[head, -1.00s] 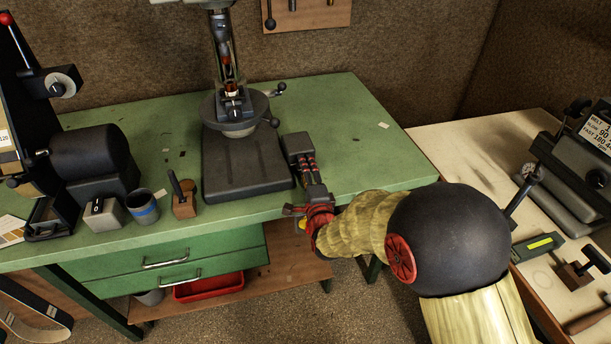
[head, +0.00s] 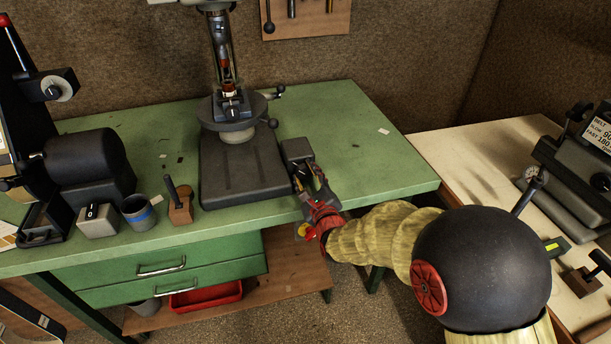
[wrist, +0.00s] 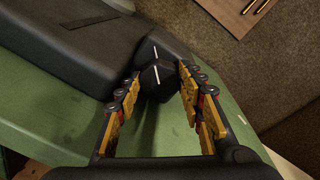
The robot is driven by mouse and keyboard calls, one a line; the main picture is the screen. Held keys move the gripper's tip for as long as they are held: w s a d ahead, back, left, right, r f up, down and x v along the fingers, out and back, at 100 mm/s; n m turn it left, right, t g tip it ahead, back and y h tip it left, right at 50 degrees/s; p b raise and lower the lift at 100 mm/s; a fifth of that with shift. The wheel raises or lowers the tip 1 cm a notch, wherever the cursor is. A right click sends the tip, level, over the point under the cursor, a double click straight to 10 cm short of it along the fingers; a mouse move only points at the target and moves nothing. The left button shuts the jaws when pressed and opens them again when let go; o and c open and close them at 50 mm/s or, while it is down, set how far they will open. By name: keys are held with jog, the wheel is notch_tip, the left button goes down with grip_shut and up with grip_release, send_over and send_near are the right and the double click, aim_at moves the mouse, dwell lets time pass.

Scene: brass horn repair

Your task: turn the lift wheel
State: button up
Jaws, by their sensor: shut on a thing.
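The lift wheel appears to be the dark faceted knob with a white line on it, seen in the wrist view (wrist: 158,84). It sits on the near side of a dark block (wrist: 166,44), which also shows beside the press base in the head view (head: 297,151). My gripper (wrist: 160,74) has one finger on each side of the knob and is shut on it. In the head view my gripper (head: 308,176) is at the bench's front edge, and its fingers largely hide the knob.
The press base (head: 245,170) stands just left of my gripper, under a round press table (head: 212,112). A wooden-based tool (head: 180,208) and a blue-banded cup (head: 138,212) are farther left. The green bench top (head: 365,150) is mostly clear to the right.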

jog(key=shift+f+m, duration=0.1)
jog(key=shift+m, duration=0.3)
jog(key=o, duration=1.2)
jog(key=shift+c, duration=0.2)
jog(key=shift+v, duration=3.95)
jog(key=shift+d, duration=0.1)
